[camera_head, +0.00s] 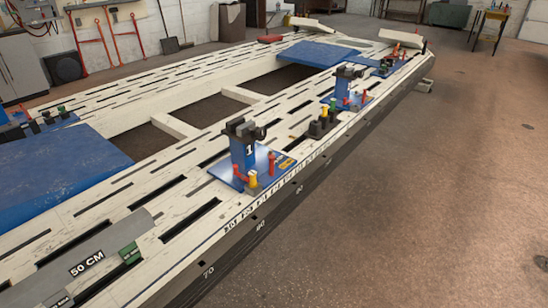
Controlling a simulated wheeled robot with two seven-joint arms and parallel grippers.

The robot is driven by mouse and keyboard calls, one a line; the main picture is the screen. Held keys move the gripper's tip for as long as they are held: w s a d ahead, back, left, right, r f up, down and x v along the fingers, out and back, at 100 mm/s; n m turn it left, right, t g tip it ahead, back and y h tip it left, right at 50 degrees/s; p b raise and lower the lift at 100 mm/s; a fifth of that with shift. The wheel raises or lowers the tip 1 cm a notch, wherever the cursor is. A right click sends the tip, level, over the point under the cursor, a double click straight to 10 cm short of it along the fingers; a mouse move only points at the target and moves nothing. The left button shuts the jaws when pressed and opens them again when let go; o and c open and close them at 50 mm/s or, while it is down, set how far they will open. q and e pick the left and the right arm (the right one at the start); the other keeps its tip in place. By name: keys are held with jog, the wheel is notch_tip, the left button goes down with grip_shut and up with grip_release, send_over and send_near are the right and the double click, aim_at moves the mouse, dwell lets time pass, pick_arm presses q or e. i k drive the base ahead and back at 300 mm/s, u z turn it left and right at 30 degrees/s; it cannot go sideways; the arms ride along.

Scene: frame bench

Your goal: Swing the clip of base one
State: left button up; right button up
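A blue base marked "1" (243,152) stands upright on a blue plate (284,174) near the front edge of the bench. Its dark clip (245,128) sits at the top of the post; whether it is swung open or shut I cannot tell. Red and yellow pegs (253,179) stand on the plate beside the post. A similar blue base (343,85) stands farther along the bench, and a third blue plate with red parts (392,63) lies near the far end. Neither of my grippers shows in this view.
The long white slotted bench (108,182) has open gaps in its middle. A grey bar labelled "50 CM" (88,263) lies at the near left. A blue panel (60,165) covers part of the left side. The floor (420,190) right of the bench is clear.

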aim_at(243, 177)
jog(key=u, duration=0.1)
jog(key=i, duration=1)
jog(key=u, duration=1)
jog(key=i, duration=0.35)
jog(key=u, duration=0.3)
